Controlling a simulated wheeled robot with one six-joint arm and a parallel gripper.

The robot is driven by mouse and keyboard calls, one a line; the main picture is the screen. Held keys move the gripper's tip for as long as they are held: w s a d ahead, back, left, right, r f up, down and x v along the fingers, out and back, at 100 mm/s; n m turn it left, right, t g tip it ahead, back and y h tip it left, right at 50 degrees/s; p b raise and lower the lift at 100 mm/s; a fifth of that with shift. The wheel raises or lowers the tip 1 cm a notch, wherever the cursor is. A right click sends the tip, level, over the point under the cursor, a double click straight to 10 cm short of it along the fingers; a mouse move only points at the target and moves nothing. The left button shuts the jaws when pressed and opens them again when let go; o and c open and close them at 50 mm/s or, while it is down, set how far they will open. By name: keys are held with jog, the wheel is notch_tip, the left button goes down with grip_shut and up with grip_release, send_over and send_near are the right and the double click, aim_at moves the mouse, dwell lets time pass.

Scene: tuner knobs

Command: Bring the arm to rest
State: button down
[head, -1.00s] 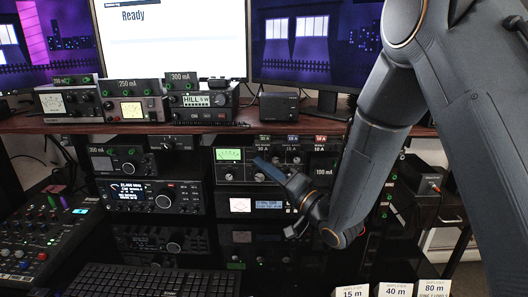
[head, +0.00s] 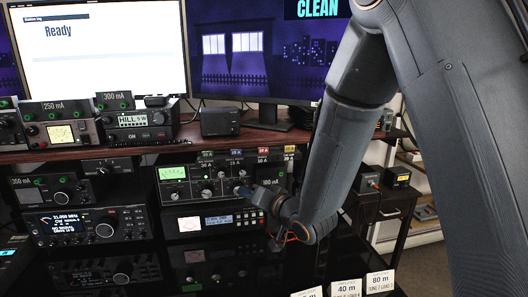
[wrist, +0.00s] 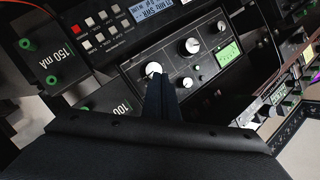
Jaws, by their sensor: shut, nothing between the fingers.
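My arm (head: 350,130) comes down from the upper right in the head view and reaches toward the radio rack. My gripper (head: 242,191) is shut and empty, its tips in front of the right part of the tuner (head: 172,187) with the green-lit meter. In the wrist view the shut fingers (wrist: 162,82) point at the tuner's face (wrist: 205,70). A pale-faced knob (wrist: 153,69) shows just beyond the fingertips. I cannot tell whether the tips touch it. The fingers hide part of the panel beneath them.
A wooden shelf (head: 80,154) above carries several small radios and a dark speaker box (head: 220,121). Monitors stand behind it. Number cards such as "40 m" (head: 346,289) stand low at the front right. A dark side cabinet (head: 380,215) is at the right.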

jog(key=s+d+f+g+h, duration=0.2)
jog(key=s+d+h, duration=0.1)
jog(key=d, duration=0.4)
jog(key=s+d+f+g+h, duration=0.1)
jog(key=s+d+f+h, duration=0.15)
jog(key=d, duration=0.35)
jog(key=s+d+f+g+h, duration=0.2)
jog(key=d+h, duration=0.1)
jog(key=d, duration=0.4)
jog(key=s+d+g, duration=0.3)
jog(key=s, duration=0.7)
jog(key=s+d+g+h, duration=0.1)
jog(key=s+d+g, duration=0.2)
jog(key=s, duration=0.7)
jog(key=shift+d+g, duration=0.3)
jog(key=shift+g, duration=0.2)
jog(key=shift+f+h, duration=0.1)
jog(key=shift+h, duration=0.15)
